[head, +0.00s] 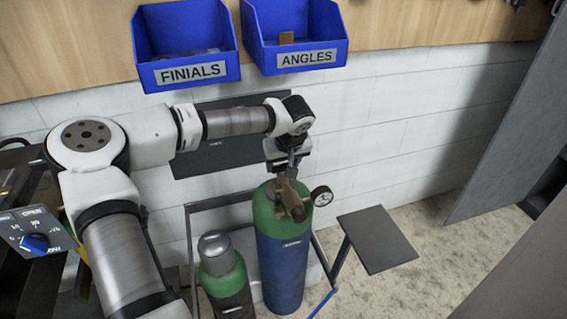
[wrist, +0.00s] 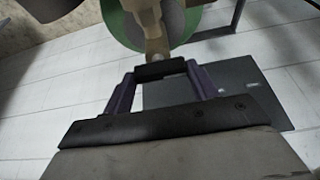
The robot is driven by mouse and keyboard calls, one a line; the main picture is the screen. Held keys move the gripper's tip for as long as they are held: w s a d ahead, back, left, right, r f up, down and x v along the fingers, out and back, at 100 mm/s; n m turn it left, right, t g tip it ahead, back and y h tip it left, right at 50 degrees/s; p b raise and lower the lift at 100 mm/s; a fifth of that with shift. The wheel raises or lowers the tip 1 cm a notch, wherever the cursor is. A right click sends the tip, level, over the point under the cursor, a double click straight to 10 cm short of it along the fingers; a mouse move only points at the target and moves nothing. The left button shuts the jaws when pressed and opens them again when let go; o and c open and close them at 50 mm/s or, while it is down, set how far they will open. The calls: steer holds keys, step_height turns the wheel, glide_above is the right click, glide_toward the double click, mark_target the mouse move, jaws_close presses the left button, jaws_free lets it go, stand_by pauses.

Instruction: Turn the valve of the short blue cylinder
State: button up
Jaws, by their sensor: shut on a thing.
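The blue cylinder (head: 281,265) has a green shoulder (head: 265,217) and stands upright in a rack. Its brass valve (head: 293,205) sits on top, with a round white gauge (head: 321,196) on the right side. It looks taller than the cylinder beside it. My gripper (head: 290,175) is above the valve, pointing down, and is shut on the valve's upper part. In the wrist view my gripper (wrist: 160,72) shows two purple fingers with a dark bar between them. The brass valve (wrist: 155,35) and green shoulder (wrist: 120,22) lie just beyond. The exact contact is partly hidden.
A smaller green and black cylinder (head: 222,270) with a grey cap stands at left. A grey plate (head: 377,239) juts out at right. Blue bins labelled FINIALS (head: 187,76) and ANGLES (head: 306,59) hang above. A panel with a blue knob (head: 35,243) is far left.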

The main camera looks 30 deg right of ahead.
stand_by(0.4)
steer(key=o, duration=1)
steer(key=b+v, duration=0.1)
steer(key=v, duration=1.3)
steer(key=shift+b, duration=0.3)
steer(key=shift+f, duration=0.1)
